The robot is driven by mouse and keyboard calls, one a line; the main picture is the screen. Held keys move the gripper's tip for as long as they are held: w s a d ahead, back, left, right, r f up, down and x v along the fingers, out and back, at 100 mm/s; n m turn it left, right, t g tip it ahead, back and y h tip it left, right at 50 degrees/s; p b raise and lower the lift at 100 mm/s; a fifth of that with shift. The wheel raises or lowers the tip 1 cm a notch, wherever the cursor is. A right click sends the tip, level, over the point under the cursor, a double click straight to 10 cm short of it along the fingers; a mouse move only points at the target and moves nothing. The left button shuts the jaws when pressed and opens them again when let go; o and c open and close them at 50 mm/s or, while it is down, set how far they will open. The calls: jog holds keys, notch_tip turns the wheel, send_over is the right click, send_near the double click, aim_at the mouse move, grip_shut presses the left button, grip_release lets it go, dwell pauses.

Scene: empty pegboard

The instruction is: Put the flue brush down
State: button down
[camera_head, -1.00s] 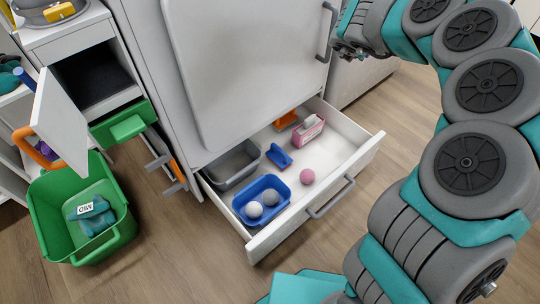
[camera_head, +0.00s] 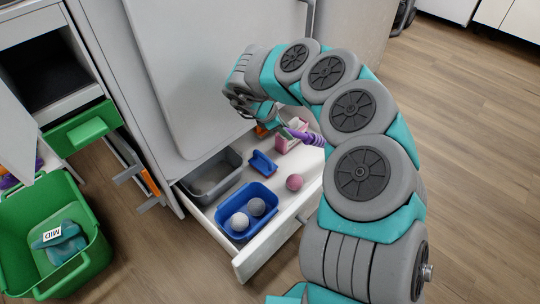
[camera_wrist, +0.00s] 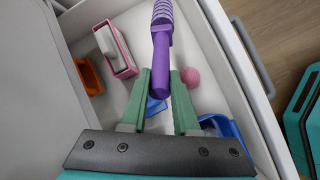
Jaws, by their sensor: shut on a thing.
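The flue brush (camera_wrist: 162,32) is purple with a ridged head and a smooth handle. My gripper (camera_wrist: 160,80) is shut on its handle, and the ridged head points away from the gripper. In the head view the brush (camera_head: 304,136) shows beside my gripper (camera_head: 268,112), above the open white drawer (camera_head: 262,238). In the wrist view the brush hangs over the drawer's inside. I cannot tell how high it is above the drawer floor.
The drawer holds a grey bin (camera_head: 212,176), a blue bin (camera_head: 232,190) with two pale balls, a blue brush-like item (camera_head: 262,163), a pink ball (camera_head: 294,182), a pink-and-white box (camera_wrist: 115,50) and an orange item (camera_wrist: 88,76). A green bin (camera_head: 95,225) stands left.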

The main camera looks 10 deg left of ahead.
notch_tip(320, 180, down, 8)
jog(key=b, duration=0.1)
jog(key=shift+f, duration=0.35)
jog(key=shift+f, duration=0.15)
jog(key=c, duration=0.7)
grip_release()
jog(key=shift+o, duration=0.2)
jog(key=p+v, duration=0.1)
jog(key=v, duration=1.1)
jog(key=shift+r, duration=0.25)
